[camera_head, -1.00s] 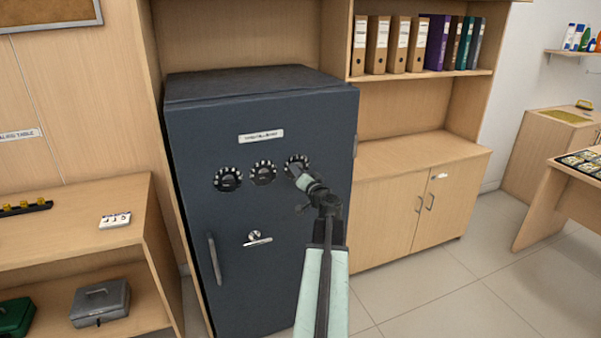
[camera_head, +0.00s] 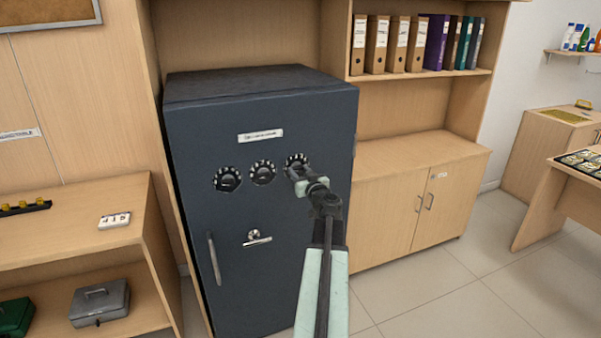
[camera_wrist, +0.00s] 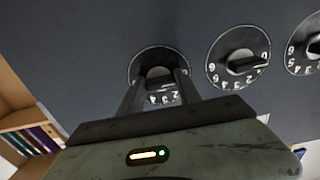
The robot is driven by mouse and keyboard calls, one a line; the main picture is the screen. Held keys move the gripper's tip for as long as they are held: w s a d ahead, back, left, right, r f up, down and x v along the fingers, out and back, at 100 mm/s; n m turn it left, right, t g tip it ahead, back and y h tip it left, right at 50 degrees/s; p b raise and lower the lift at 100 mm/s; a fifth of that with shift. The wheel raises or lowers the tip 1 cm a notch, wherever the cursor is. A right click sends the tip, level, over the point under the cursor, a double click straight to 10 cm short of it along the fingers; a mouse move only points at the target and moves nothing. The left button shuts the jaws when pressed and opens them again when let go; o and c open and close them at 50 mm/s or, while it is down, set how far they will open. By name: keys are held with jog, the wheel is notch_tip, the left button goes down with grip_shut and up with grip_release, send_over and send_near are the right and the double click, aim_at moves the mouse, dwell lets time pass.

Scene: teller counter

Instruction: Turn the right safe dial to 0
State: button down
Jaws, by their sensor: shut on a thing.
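The dark blue safe (camera_head: 270,112) stands in the middle of the head view, with three black dials in a row on its door. The right safe dial (camera_head: 296,158) is partly covered by my gripper (camera_head: 297,172). In the wrist view the picture is turned over, and this dial (camera_wrist: 151,57) is the leftmost one. My gripper (camera_wrist: 158,78) is shut on its knob, one finger on each side. A few white numbers show below the knob, about 2 and 3; the rest of the ring and the pointer are hidden.
The middle dial (camera_head: 263,172) and left dial (camera_head: 227,179) sit close beside the right one. A safe handle (camera_head: 257,238) and a long bar (camera_head: 215,260) are lower on the door. A wooden cabinet (camera_head: 400,205) stands right of the safe; open floor lies in front.

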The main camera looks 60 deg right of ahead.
dwell(0.3)
jog(key=c, duration=0.8)
grip_release()
jog(key=shift+d+f, duration=0.1)
jog(key=shift+c, duration=0.2)
jog(key=shift+s, duration=0.1)
jog(key=v, duration=0.7)
jog(key=shift+s+a, duration=0.25)
jog(key=shift+a, duration=0.05)
